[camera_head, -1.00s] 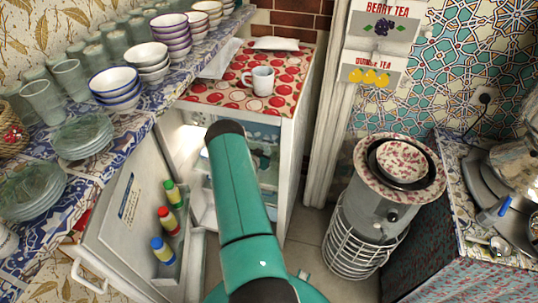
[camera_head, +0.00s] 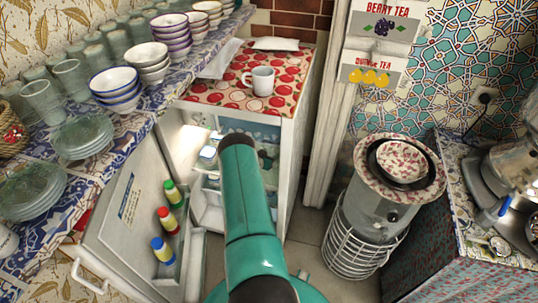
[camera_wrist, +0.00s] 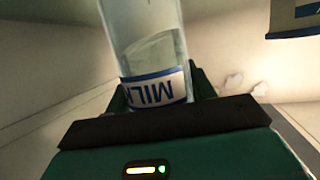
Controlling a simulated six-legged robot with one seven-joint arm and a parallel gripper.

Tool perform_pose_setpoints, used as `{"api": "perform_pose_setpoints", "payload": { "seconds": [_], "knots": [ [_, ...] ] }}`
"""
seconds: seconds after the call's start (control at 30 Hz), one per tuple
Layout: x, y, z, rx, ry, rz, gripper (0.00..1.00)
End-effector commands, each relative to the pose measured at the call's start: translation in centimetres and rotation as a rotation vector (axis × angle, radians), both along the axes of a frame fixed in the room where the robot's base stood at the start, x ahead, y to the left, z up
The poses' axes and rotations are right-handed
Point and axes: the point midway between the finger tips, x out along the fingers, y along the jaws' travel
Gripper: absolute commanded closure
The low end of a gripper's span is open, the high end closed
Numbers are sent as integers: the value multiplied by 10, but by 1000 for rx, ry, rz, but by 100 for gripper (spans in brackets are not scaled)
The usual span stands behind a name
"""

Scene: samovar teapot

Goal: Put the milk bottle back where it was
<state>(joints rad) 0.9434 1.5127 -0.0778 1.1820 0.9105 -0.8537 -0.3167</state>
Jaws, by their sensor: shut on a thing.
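The milk bottle (camera_wrist: 147,45) is clear glass with a white and blue label reading MILK, which appears upside down in the wrist view. My gripper (camera_wrist: 160,92) is shut on it, with green fingers on both sides of the label. Pale walls surround the bottle there. In the head view, the fridge (camera_head: 291,160) stands open in the middle, and my green arm reaches into its front. The arm hides my gripper, the bottle and part of the shelves in that view.
The open fridge door (camera_head: 122,215) is at the left, with several coloured small bottles (camera_head: 168,221) in its rack. A white mug (camera_head: 262,80) stands on the fridge top. Bowls and glasses crowd the left shelf. A round heater (camera_head: 372,200) stands to the right.

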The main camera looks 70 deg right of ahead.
Motion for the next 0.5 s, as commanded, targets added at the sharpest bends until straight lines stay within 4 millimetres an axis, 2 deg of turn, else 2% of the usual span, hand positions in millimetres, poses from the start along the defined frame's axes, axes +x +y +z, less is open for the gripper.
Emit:
{"api": "perform_pose_setpoints", "payload": {
  "seconds": [0.07, 0.1, 0.17, 0.5],
  "knots": [
    [0, 0, -2, -1, 0, 1, 79],
    [0, 0, -2, 0, 0, 0, 38],
    [0, 0, -2, 0, 0, 0, 26],
    [0, 0, 0, 0, 0, 0, 24]
  ]
}}
